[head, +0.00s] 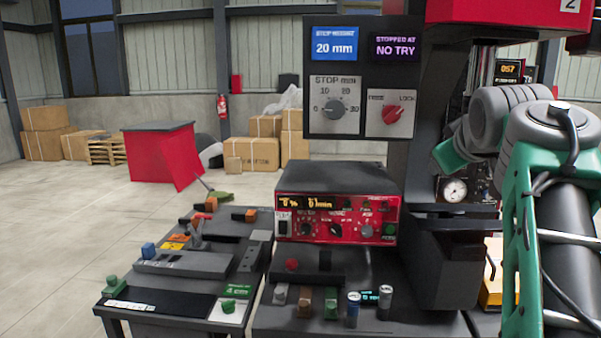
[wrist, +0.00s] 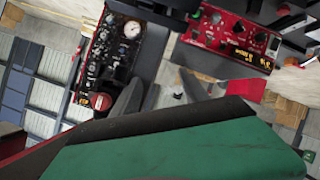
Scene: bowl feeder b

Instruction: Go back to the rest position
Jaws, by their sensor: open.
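My gripper (wrist: 136,97) shows in the wrist view as two dark grey fingers, apart, with nothing seen between them. A large green surface fills the lower part of that view and hides much of what lies beyond. In the head view my green and grey arm (head: 520,210) is folded up at the right edge. I cannot make out the fingers there. The rest position has no mark that I can see.
A panel (head: 347,85) with displays reads 20 mm and NO TRY. Dark machine parts stand close left of my arm. Open floor lies at far left, before a red cabinet (head: 163,155).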

